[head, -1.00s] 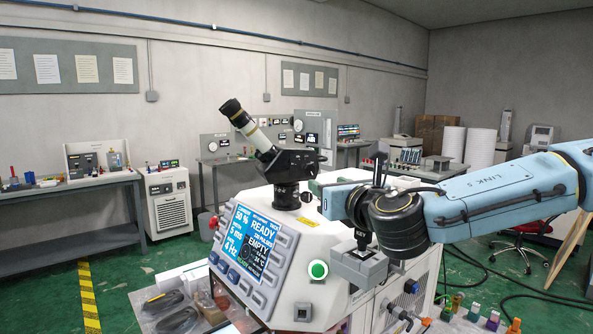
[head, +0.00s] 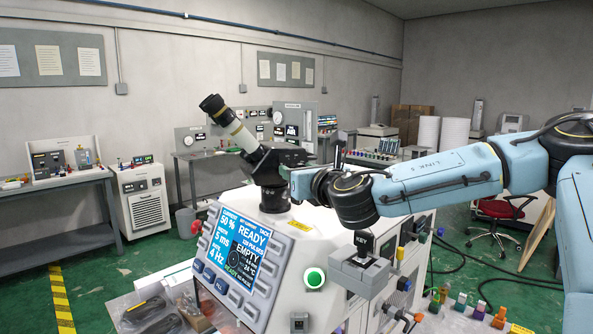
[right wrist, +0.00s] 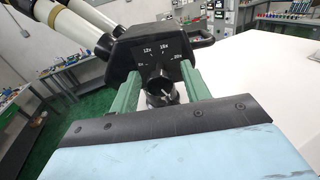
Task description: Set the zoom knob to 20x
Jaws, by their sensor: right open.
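The zoom knob (right wrist: 160,92) is a dark round knob with a pale pointer line, on the black microscope head (right wrist: 157,47). White zoom marks including 12x, 16x and 20x are printed above it, with 20x at the right end. I cannot tell surely which mark the pointer meets. My right gripper (right wrist: 160,95) is open, its green fingers on either side of the knob; contact is not clear. In the head view my right gripper (head: 287,173) is at the right side of the microscope head (head: 275,163), and the arm hides the knob. My left gripper is not in view.
The white machine carries a blue display (head: 236,243) reading READY and EMPTY, and a green button (head: 314,279). A grey block with a KEY tag (head: 362,242) sits below my right arm. Small coloured items (head: 478,309) stand at the lower right.

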